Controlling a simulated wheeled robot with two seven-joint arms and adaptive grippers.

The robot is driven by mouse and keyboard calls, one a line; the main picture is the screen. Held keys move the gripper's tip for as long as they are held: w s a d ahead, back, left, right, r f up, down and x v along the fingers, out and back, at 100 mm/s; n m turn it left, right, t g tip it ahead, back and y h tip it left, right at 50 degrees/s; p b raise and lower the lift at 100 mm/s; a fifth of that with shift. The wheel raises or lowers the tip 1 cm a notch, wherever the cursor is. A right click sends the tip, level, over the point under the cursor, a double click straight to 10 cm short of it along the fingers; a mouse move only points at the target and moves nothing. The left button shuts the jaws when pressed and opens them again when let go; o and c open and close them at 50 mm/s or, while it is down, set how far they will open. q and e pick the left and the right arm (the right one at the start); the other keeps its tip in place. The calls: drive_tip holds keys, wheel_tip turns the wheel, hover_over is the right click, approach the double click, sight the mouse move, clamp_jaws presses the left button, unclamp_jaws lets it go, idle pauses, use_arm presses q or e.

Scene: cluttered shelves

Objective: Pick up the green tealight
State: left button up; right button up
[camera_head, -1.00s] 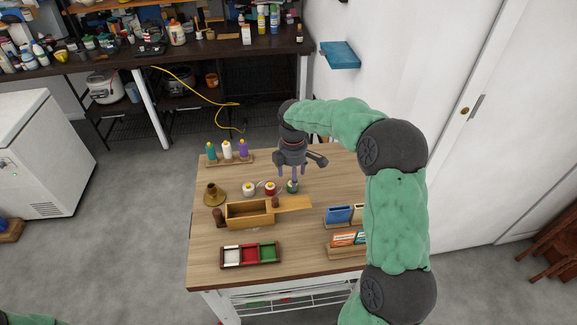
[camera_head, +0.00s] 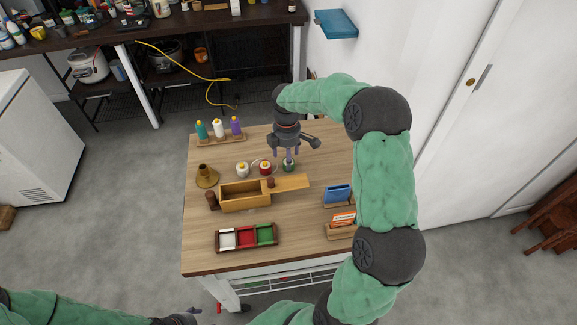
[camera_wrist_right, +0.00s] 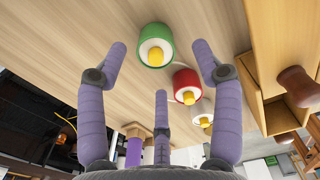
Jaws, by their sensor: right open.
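The green tealight (camera_head: 289,167) stands on the wooden table at the right end of a short row of tealights. In the right wrist view it is a green cup (camera_wrist_right: 155,36) with a white top and a yellow centre. My right gripper (camera_head: 283,157) is over it, purple fingers pointing down. In the right wrist view the spread fingers (camera_wrist_right: 160,62) are open and empty, with the tealight between and beyond the two upper fingertips. My left gripper (camera_head: 186,317) is partly in view at the bottom edge; its fingers are mostly cut off.
A red tealight (camera_head: 265,169) and a white tealight (camera_head: 242,170) stand to the left. A wooden box (camera_head: 243,203) with a sliding lid is in front. A tray (camera_head: 216,243) with white, red and green compartments lies nearer. Bottles (camera_head: 219,128) stand at the back.

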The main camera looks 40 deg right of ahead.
wheel_tip(320, 180, down, 4)
drive_tip(key=shift+d+f+b, duration=0.1)
drive_tip(key=shift+d+b, duration=0.05)
drive_tip(key=shift+b, duration=0.55)
drive_tip(key=c, duration=1.2)
drive_tip(key=shift+r, duration=0.2)
drive_tip(key=shift+c, duration=0.2)
